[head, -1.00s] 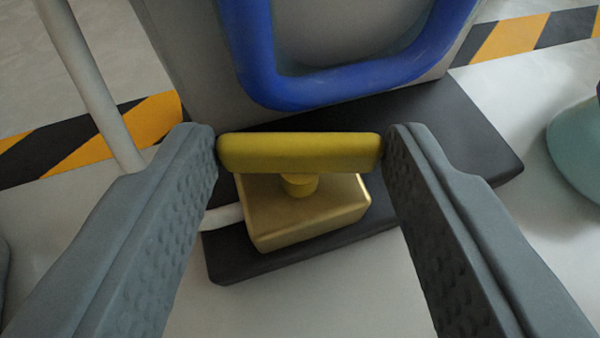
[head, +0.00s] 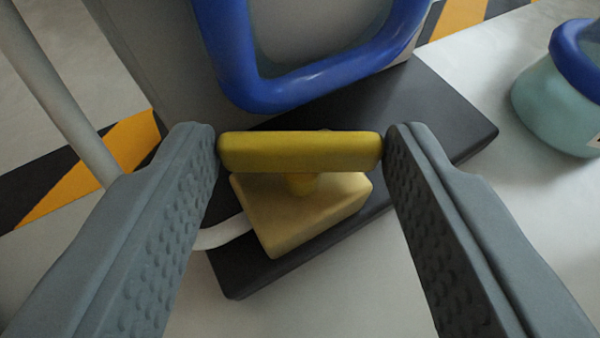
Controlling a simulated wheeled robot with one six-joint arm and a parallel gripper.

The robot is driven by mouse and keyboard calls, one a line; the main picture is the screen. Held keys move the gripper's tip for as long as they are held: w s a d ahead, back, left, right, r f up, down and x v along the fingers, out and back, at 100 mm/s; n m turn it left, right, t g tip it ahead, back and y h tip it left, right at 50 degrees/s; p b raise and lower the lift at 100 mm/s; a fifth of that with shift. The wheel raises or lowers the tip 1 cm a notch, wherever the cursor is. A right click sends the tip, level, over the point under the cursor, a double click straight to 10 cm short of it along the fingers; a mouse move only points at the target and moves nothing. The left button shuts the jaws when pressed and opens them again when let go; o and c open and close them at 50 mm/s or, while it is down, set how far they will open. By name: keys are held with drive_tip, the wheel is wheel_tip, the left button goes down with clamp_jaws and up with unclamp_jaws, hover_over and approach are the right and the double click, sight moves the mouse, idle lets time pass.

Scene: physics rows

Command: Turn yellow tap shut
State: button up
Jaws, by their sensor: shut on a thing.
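The yellow tap handle (head: 300,152) is a bar lying left to right across the picture, on a short yellow stem above a brass-coloured tap body (head: 310,218). My gripper (head: 301,150) is shut on the handle, with one grey finger against each end of the bar. The tap body sits skewed under the handle, on a black base plate (head: 420,115). A pale pipe (head: 220,233) meets the body on its left side. The lower stem is partly hidden by the handle.
A grey block with a blue loop handle (head: 300,92) stands just behind the tap. A pale upright pipe (head: 62,90) is at the left. A teal container with a blue rim (head: 550,105) stands at the right. Light floor lies in front.

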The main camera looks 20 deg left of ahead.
drive_tip(key=o, duration=1)
drive_tip(key=v, duration=1.7)
drive_tip(key=shift+s, duration=0.15)
